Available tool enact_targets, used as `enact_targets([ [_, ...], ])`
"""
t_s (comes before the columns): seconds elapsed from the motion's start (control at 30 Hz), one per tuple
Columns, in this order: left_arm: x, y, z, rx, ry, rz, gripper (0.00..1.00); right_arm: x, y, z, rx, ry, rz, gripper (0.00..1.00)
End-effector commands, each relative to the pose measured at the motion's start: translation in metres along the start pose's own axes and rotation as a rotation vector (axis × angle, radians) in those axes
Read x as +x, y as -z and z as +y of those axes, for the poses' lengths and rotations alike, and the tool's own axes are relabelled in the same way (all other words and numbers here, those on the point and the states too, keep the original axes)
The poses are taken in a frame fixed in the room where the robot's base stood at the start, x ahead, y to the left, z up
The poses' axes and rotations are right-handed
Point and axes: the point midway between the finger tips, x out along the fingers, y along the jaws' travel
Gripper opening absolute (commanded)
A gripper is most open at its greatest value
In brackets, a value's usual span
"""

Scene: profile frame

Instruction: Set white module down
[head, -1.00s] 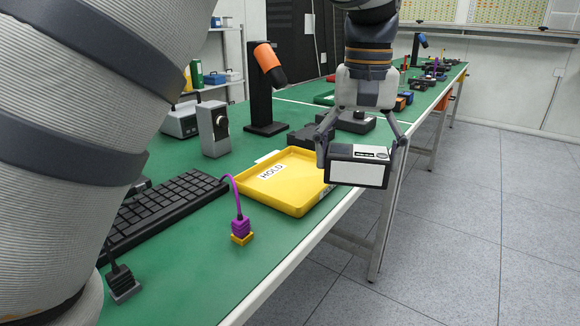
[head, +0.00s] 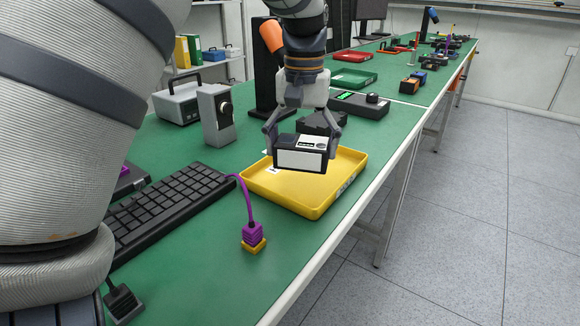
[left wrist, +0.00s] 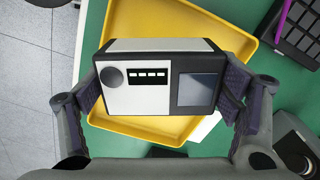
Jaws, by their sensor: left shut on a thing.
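The white module (head: 300,156), a white box with black edges, is held in my left gripper (head: 303,140). The fingers are shut on its two ends. In the left wrist view the module (left wrist: 125,88) shows a round dark knob, a small black display and a grey screen, with my left gripper's fingers (left wrist: 160,95) on both sides. The yellow tray (head: 318,210) lies on the green bench below and behind the module, and it also shows in the left wrist view (left wrist: 170,20). The module appears above the tray; the gap is hard to judge. My right gripper is not in view.
A black keyboard (head: 165,208) and a purple plug on a yellow base (head: 253,237) are left of the tray. A grey box with a knob (head: 216,115) and a black stand (head: 268,75) are behind. The bench edge runs along the right.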

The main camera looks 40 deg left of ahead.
Motion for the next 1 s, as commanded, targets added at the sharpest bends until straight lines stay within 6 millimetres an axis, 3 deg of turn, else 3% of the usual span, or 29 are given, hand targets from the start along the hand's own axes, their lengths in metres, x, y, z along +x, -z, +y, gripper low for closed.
enact_targets([
  [0.2,0.026,0.004,-0.021,-0.001,0.0,-0.002,0.49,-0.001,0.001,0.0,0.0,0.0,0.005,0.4],
  [0.37,0.053,0.004,-0.021,0.001,0.001,0.0,0.49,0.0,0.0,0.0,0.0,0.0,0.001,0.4],
  [0.73,0.059,0.004,-0.021,0.001,0.0,0.002,0.49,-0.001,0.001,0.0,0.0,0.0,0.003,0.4],
  [0.77,0.059,0.004,-0.021,0.0,0.0,0.002,0.9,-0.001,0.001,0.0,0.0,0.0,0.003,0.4],
  [0.8,0.059,0.004,-0.021,0.0,0.0,0.002,0.99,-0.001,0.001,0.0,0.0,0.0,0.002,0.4],
  [1.0,0.059,0.004,-0.021,0.001,0.0,0.002,1.0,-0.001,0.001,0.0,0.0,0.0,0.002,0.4],
])
